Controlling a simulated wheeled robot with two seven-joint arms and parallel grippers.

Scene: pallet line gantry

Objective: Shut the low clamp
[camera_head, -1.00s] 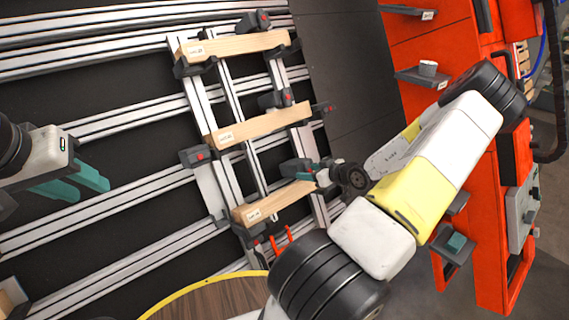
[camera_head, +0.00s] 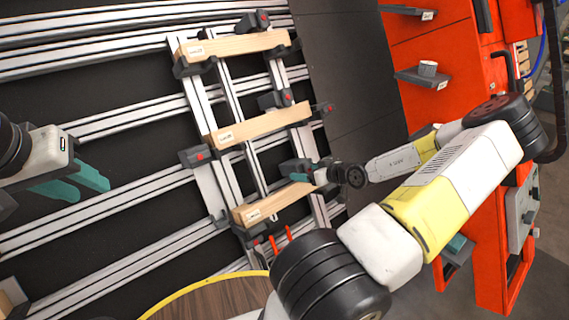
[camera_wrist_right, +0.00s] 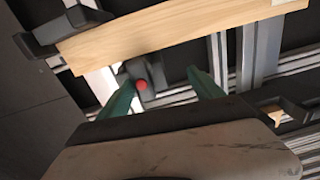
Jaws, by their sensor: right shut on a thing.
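The low clamp (camera_head: 294,168) is a dark grey block at the right end of the lowest wooden plank (camera_head: 275,203). In the right wrist view the clamp (camera_wrist_right: 138,76) shows a red button and lies close against the plank's edge (camera_wrist_right: 170,30); I cannot tell whether a gap is left. My right gripper (camera_head: 316,173) is at the clamp, and its teal fingers (camera_wrist_right: 165,95) stand on either side of it, shut on it. My left gripper (camera_head: 80,183) hangs at the far left, empty, its teal fingers apart.
Two more planks, the middle one (camera_head: 262,124) and the top one (camera_head: 235,46), sit in similar clamps on aluminium rails. A round wooden table (camera_head: 215,300) with a yellow rim is at the bottom. An orange rack (camera_head: 455,60) with small shelves stands at the right.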

